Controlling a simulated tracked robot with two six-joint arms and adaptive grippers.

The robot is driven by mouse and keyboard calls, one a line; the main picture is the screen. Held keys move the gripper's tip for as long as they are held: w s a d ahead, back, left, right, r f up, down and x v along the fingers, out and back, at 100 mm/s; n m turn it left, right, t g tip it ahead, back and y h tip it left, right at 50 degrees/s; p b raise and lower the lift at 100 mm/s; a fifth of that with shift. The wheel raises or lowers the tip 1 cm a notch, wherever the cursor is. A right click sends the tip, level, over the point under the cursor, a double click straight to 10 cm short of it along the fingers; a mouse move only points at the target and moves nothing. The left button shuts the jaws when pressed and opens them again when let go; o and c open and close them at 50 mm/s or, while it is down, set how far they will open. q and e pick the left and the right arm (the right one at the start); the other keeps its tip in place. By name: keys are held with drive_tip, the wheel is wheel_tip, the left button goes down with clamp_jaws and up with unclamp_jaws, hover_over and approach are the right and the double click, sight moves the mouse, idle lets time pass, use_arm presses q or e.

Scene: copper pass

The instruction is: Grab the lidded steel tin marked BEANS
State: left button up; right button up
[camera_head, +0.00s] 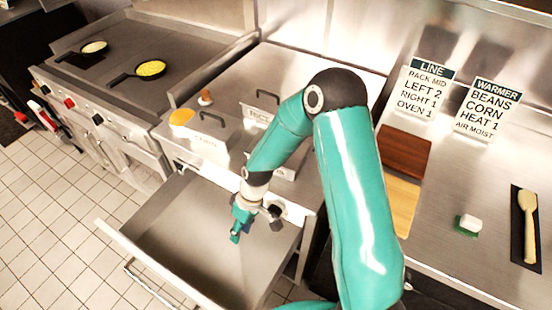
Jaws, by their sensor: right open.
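My right gripper (257,226) hangs open and empty over the open drawer, in front of the steel tins. A lidded steel tin with a black handle (208,143) stands in the counter unit at left, its marking looking like CORN. Another behind it (262,108) seems marked RICE. A third tin (285,170) sits right of my forearm, which hides most of it, and its marking cannot be read. No BEANS marking on a tin can be made out. My left gripper is not in view.
An open, empty-looking steel drawer (150,222) juts out below the tins. Left is a griddle (110,75) with two pans. The right counter holds brown and tan boards (404,152), a white block on green (469,223), a spoon (529,225) and two signs (487,105).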

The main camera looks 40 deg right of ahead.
drive_tip(key=w+d+r+n+t+h+b, duration=0.1)
drive_tip(key=d+r+t+b, duration=0.1)
drive_tip(key=d+r, duration=1.2)
drive_tip(key=d+r+n+t+h+b, duration=0.1)
drive_tip(key=d+r+t+b, duration=0.1)
drive_tip(key=d+r, duration=1.1)
drive_tip(key=w+a+f, duration=0.1)
drive_tip(key=f, duration=0.1)
drive_tip(key=w+a+f+p, duration=0.1)
drive_tip(key=a, duration=0.1)
drive_tip(key=w+a+f, duration=0.2)
drive_tip(key=shift+a+f, duration=0.2)
drive_tip(key=shift+f, duration=0.15)
drive_tip(key=shift+a+f+p, duration=0.2)
drive_tip(key=shift+f+p, duration=0.25)
drive_tip(key=shift+f, duration=0.05)
drive_tip(key=p+x, duration=0.1)
drive_tip(key=x, duration=0.2)
drive_tip(key=shift+a+f, duration=0.15)
drive_tip(key=shift+f, duration=0.1)
drive_tip(key=shift+w+f, duration=0.15)
drive_tip(key=shift+f, duration=0.3)
clamp_jaws()
drive_tip(key=shift+r, duration=0.1)
